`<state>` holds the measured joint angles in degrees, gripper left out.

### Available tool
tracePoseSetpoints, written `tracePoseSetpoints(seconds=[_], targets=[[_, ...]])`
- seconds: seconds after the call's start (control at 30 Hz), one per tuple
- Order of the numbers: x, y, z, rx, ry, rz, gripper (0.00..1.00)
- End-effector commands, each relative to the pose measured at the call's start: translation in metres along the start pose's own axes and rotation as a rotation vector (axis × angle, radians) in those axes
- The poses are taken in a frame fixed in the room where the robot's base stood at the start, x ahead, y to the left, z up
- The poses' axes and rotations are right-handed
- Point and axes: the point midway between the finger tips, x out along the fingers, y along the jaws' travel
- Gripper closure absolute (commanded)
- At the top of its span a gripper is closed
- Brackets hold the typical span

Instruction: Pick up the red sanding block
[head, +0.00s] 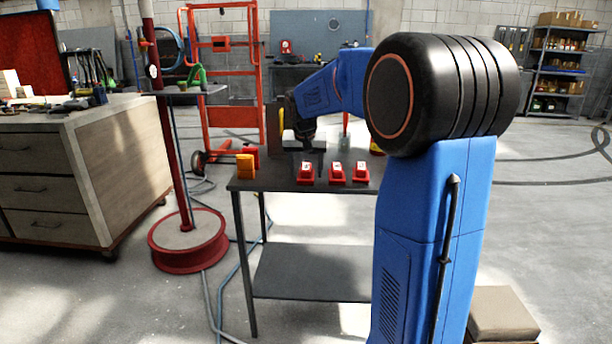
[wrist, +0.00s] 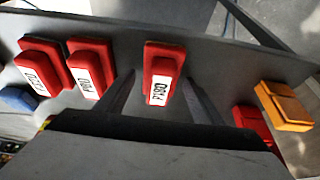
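Three red sanding blocks with white labels stand in a row on a dark metal table. In the head view they are the left one (head: 306,175), the middle one (head: 336,174) and the right one (head: 361,173). In the wrist view one red block (wrist: 164,66) shows between my fingers, its label seeming to read P180; two others (wrist: 90,66) (wrist: 42,70) stand to its left. My gripper (head: 307,158) is open just above the left block in the head view. Its fingers (wrist: 160,88) show apart, one on each side of the block, with no clear contact.
An orange block (head: 245,167) sits at the table's left corner, also in the wrist view (wrist: 285,105). A plain red object (wrist: 254,124) is beside it. A blue object (wrist: 17,98) lies at the wrist view's left edge. The table (head: 270,184) has a bare front strip.

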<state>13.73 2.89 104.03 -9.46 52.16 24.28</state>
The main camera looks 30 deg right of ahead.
Motion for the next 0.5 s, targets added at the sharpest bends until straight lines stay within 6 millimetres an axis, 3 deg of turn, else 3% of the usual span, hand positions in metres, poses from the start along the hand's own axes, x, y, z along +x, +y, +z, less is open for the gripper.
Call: tracePoseSetpoints(seconds=[0.03, 0.17, 0.5], targets=[[-0.0001, 0.0, 0.0, 0.0, 0.0, 0.0, 0.52], [-0.0002, 0.0, 0.0, 0.0, 0.0, 0.0, 0.83], [-0.0047, 0.0, -0.0021, 0.0, 0.001, 0.0, 0.83]])
